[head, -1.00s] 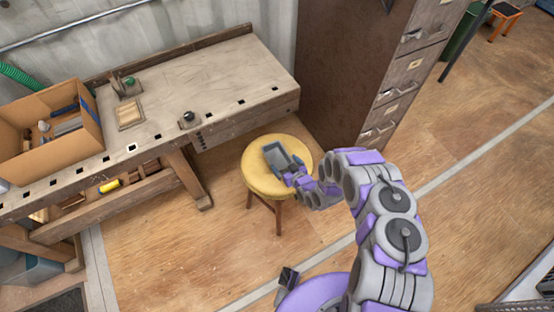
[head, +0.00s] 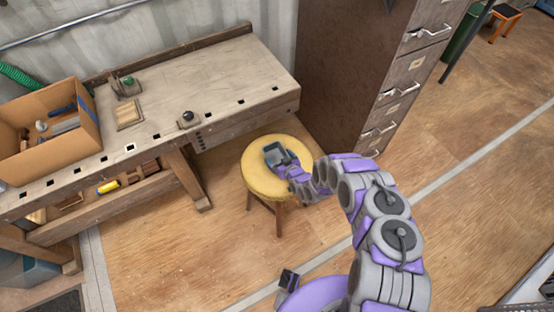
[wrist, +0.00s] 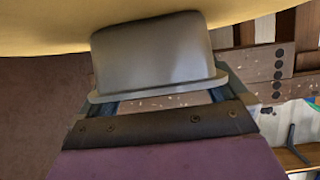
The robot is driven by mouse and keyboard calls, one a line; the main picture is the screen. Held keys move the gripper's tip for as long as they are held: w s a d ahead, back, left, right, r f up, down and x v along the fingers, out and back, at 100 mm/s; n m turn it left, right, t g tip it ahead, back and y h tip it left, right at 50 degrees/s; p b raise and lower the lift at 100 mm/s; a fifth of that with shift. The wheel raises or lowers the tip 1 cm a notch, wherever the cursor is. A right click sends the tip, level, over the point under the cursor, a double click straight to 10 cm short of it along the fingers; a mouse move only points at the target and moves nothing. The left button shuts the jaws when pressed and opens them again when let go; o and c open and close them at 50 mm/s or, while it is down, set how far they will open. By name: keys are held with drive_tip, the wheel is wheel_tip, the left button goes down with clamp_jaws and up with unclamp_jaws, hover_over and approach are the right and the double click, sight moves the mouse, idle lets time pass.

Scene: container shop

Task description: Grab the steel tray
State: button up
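The steel tray (head: 279,153) is a small grey, deep-sided tray. It sits on the round yellow seat of a stool (head: 258,178). In the wrist view the tray (wrist: 155,58) appears upside down against the yellow seat, with its flared rim toward my gripper. My gripper (head: 290,167) is at the tray's near right edge. In the wrist view its two fingers (wrist: 168,98) are spread wide at the tray's rim, one toward each side. The left fingertip is hidden behind the rim. I cannot tell whether the fingers touch the tray.
A wooden workbench (head: 190,90) stands at the left with a cardboard box (head: 62,158) of tools on it. A brown filing cabinet (head: 345,70) stands behind the stool. The wooden floor (head: 440,215) to the right is clear.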

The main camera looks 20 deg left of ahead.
drive_tip(key=c, duration=0.8)
drive_tip(key=shift+r, duration=0.1)
